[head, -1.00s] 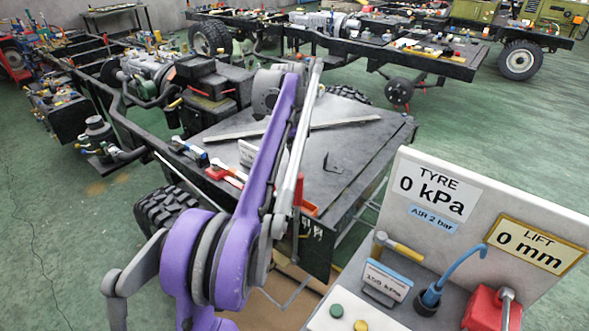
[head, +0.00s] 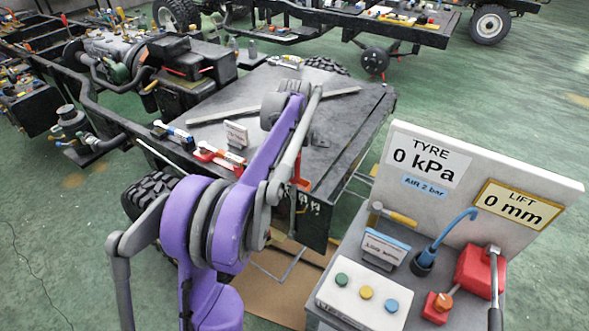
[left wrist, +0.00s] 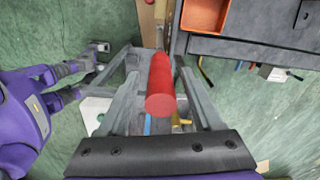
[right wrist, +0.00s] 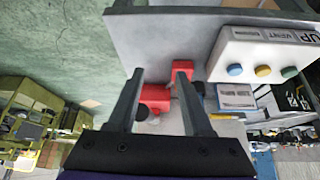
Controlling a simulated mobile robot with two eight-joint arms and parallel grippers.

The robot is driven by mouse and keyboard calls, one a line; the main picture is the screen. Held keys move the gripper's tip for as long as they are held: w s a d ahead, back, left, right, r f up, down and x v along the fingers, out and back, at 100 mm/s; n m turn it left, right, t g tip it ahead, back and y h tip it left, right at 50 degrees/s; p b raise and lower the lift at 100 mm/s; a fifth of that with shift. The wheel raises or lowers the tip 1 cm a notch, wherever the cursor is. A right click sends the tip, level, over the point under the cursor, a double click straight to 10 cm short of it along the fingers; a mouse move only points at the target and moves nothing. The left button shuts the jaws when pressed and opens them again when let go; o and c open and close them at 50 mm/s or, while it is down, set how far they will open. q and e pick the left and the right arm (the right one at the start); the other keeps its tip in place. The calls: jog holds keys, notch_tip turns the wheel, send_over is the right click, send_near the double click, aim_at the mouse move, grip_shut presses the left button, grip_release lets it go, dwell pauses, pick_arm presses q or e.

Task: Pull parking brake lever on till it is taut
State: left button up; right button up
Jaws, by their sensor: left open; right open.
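A thick red cylindrical grip (left wrist: 160,85), which looks like the brake lever's handle, shows in the left wrist view. My left gripper (left wrist: 157,62) is open, with one finger on each side of the grip. I cannot tell whether either finger touches it. In the head view my purple left arm hides most of this area.
The control cart's panel (head: 385,150) reads TYRE 0 kPa and LIFT 0 mm. A white button box (head: 362,300) and red fixture (head: 478,268) stand on the cart. An orange tray (left wrist: 205,12) lies near the red grip. The dark chassis deck (head: 350,125) is behind my arm.

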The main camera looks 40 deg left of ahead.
pick_arm(q)
jog(key=shift+f, duration=1.25)
grip_shut()
dwell(0.5)
